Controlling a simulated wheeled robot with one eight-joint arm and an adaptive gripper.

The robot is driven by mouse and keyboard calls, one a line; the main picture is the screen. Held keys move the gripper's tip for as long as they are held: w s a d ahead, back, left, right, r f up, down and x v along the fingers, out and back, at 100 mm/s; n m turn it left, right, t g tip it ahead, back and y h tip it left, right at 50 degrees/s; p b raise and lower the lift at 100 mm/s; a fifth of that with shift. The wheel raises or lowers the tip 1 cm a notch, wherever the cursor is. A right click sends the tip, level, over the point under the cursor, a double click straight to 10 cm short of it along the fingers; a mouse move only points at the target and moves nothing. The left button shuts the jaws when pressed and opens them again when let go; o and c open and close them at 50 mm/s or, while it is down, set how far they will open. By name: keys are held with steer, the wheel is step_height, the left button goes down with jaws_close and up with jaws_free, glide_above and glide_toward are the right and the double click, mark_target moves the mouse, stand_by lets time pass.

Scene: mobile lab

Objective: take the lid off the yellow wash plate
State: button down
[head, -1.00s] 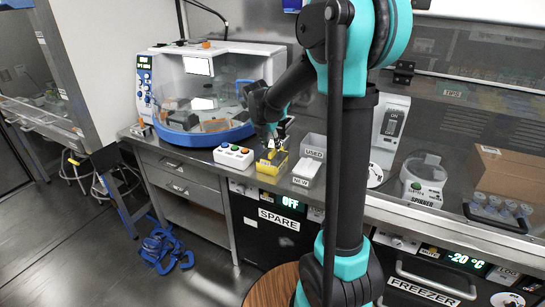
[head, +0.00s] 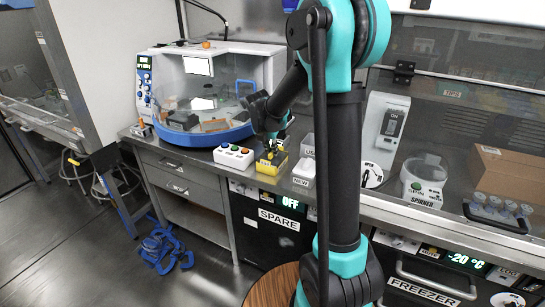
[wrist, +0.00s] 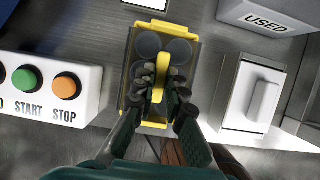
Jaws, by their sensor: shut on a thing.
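The yellow wash plate (head: 272,167) stands on the steel bench in the head view, and its yellow rim (wrist: 130,44) shows from above in the wrist view, with several round wells inside. The lid's raised yellow handle (wrist: 162,66) stands over the middle of the plate. My gripper (wrist: 162,80) has a finger on each side of this handle and is shut on it. In the head view my gripper (head: 270,145) is right above the plate. I cannot tell whether the lid is seated or slightly raised. My fingers hide the lower middle of the plate.
A white button box (head: 233,156) stands left of the plate. A white box marked NEW (head: 303,173) and a grey USED bin (wrist: 262,14) stand to the right. A blue-and-white machine (head: 205,90) is behind. A spinner (head: 424,182) stands farther right.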

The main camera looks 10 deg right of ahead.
steer(key=shift+r, duration=0.1)
step_height(320, 180, up, 20)
stand_by(0.6)
stand_by(0.4)
steer(key=shift+r, duration=1.9)
